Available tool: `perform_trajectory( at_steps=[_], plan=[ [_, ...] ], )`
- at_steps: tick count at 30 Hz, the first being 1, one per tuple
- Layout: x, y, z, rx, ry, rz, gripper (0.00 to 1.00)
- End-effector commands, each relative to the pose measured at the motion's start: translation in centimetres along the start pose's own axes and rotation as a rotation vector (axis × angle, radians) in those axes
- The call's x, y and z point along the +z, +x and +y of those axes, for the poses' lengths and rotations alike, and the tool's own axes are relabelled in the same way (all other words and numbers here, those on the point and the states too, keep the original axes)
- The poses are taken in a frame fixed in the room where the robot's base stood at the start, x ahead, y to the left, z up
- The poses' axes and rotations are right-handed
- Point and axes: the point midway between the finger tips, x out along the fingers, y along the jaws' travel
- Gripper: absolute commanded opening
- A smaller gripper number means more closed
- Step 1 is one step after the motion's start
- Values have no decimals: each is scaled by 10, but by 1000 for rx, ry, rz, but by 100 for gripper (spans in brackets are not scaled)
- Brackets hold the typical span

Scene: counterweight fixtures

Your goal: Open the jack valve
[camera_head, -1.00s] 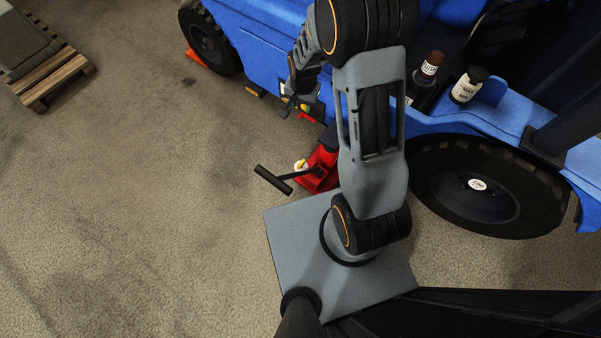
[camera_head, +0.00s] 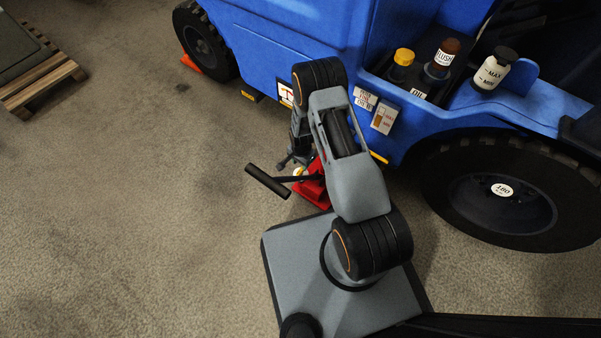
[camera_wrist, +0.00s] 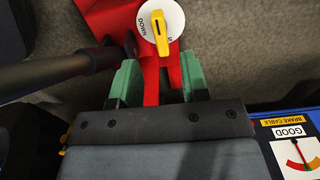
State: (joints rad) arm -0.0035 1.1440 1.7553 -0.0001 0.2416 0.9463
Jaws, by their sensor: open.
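The red floor jack (camera_head: 313,192) stands on the floor beside the blue vehicle, partly hidden by my arm. Its valve is a white dial with a yellow lever, a small spot in the head view (camera_head: 299,172). In the wrist view the valve dial (camera_wrist: 152,22) is clear, with "DOWN" on its left side and its yellow lever pointing toward my gripper. My gripper (camera_wrist: 160,82) is open and empty, its green fingers spread just short of the dial and apart from the lever. The black jack handle (camera_head: 268,181) sticks out to the left.
The blue vehicle (camera_head: 280,50) stands close behind the jack, with a large wheel (camera_head: 500,195) at right. Several bottles sit in its side tray. A gauge card (camera_wrist: 295,150) shows at the wrist view's lower right. Floor at left (camera_head: 120,200) is clear; a pallet (camera_head: 40,80) stands farther off.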

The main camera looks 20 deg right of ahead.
Motion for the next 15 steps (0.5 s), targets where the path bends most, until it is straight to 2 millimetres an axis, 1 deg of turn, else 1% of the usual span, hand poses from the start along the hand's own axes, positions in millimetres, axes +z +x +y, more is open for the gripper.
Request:
perform_trajectory(
  at_steps=[1, 6, 10, 15],
  plan=[
    [0, 15, 1, 2, 0, -1, 42],
    [0, 41, 1, 2, 0, -1, 42],
    [0, 55, 0, 1, 0, -1, 42],
    [0, 64, 0, 0, 0, 0, 42]
  ],
)
